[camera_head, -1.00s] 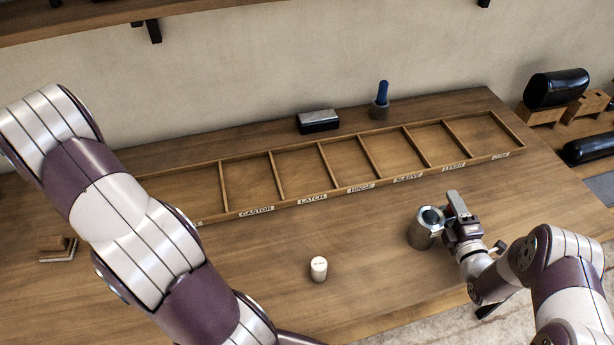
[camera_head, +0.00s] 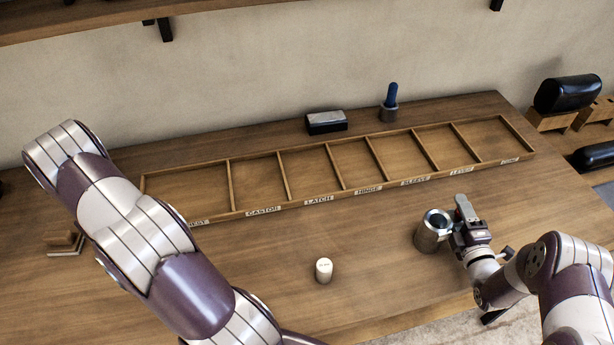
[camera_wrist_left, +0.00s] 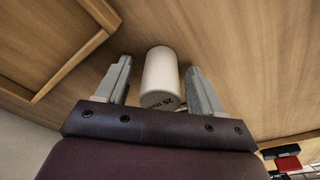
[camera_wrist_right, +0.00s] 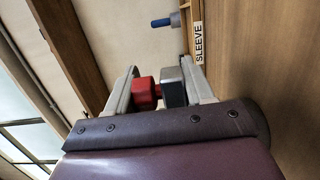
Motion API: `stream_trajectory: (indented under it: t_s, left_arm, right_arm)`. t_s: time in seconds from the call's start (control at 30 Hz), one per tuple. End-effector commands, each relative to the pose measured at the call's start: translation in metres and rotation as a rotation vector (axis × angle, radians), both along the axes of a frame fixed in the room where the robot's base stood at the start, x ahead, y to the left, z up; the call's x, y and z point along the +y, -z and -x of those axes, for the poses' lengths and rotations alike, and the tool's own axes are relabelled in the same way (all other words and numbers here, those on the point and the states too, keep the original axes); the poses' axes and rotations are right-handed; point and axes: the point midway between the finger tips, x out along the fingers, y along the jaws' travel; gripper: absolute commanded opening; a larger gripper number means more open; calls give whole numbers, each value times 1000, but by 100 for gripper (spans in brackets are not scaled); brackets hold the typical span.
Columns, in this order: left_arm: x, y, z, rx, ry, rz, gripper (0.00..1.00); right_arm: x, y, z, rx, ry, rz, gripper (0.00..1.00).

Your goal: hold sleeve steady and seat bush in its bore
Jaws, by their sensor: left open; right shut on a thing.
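The sleeve (camera_head: 432,231) is a grey metal cylinder with an open bore, upright on the bench at the right. The bush (camera_head: 323,270) is a small white cylinder standing on the bench, left of the sleeve.
A long wooden tray (camera_head: 231,186) with labelled, empty compartments lies behind. A black block with a grey top (camera_head: 326,122) and a blue-handled tool in a grey cup (camera_head: 390,103) stand behind it. Bench between bush and sleeve is clear.

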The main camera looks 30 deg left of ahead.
Motion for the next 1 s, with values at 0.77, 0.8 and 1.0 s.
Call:
stream_trajectory:
  t_s: [0.77, 0.8, 1.0]
  left_arm:
    - [1, -46, 0, -1, 0, -6, 3]
    - [1, -56, 0, 0, 0, -5, 3]
    - [0, -94, 0, 0, 0, -2, 3]
  right_arm:
    - [0, 0, 0, 0, 0, 0, 9]
    - [0, 0, 0, 0, -1, 0, 9]
    - [0, 0, 0, 0, 0, 0, 9]
